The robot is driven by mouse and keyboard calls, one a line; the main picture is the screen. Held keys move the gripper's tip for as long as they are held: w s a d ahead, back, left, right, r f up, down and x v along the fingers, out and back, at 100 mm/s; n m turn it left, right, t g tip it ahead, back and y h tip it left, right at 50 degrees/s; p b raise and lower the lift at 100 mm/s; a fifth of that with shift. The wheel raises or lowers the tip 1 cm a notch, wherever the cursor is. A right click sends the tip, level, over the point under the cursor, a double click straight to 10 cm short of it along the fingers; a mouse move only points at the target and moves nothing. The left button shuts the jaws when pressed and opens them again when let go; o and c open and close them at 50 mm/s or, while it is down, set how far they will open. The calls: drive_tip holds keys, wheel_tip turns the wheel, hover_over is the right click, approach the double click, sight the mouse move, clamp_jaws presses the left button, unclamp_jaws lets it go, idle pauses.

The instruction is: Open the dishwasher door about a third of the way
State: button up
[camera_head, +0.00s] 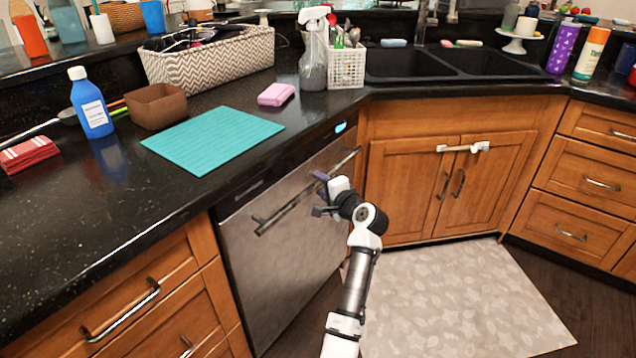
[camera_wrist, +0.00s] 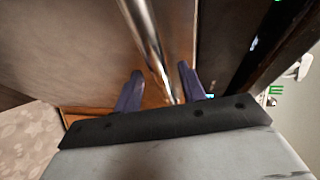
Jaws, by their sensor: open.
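The dishwasher (camera_head: 285,255) has a stainless steel door below the black counter. The door looks shut, in line with the cabinet fronts. Its long bar handle (camera_head: 285,207) runs across the upper part of the door. My gripper (camera_head: 319,193) is at the right half of the handle, with its purple fingers open. In the wrist view, the handle bar (camera_wrist: 146,35) runs between the two fingers of my gripper (camera_wrist: 160,85), one on each side. I cannot tell whether either finger touches the bar. The door's steel panel (camera_wrist: 65,40) lies behind it.
A drawer cabinet (camera_head: 160,310) is left of the dishwasher. Sink cabinet doors (camera_head: 450,190) with a white latch (camera_head: 463,148) stand to the right. A patterned mat (camera_head: 460,305) covers open floor. A teal mat (camera_head: 213,140) and pink sponge (camera_head: 276,94) lie on the counter above.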

drive_tip(key=shift+x, duration=1.15)
clamp_jaws()
drive_tip(key=shift+d, duration=0.1)
